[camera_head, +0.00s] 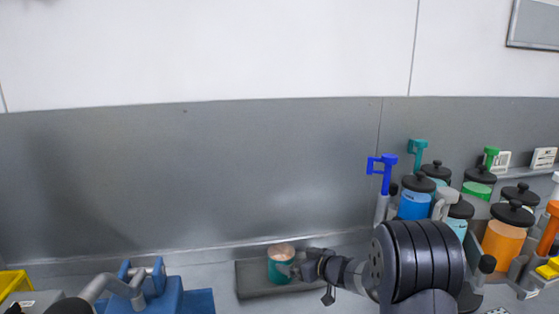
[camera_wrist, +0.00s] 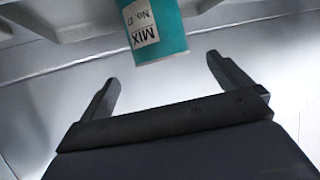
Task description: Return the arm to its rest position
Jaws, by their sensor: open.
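My gripper (camera_wrist: 165,75) is open and empty in the wrist view, with its two dark fingers spread apart. A teal can (camera_wrist: 155,30) with a white label reading "MIX No. 17" is beyond the fingertips, cut off by the top edge. In the head view the teal can (camera_head: 280,265) stands upright on a dark grey tray (camera_head: 252,284). My arm reaches in from the right, and my gripper (camera_head: 297,269) is beside the can on its right. Whether the two touch is hard to tell in the head view; the wrist view shows the can outside the fingers.
On the right stand several lidded jars, including a blue one (camera_head: 415,206) and an orange one (camera_head: 503,240), with upright coloured handles. A blue device (camera_head: 155,290) is at lower left, and a yellow bin (camera_head: 13,282) at the far left. A grey wall closes the back.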

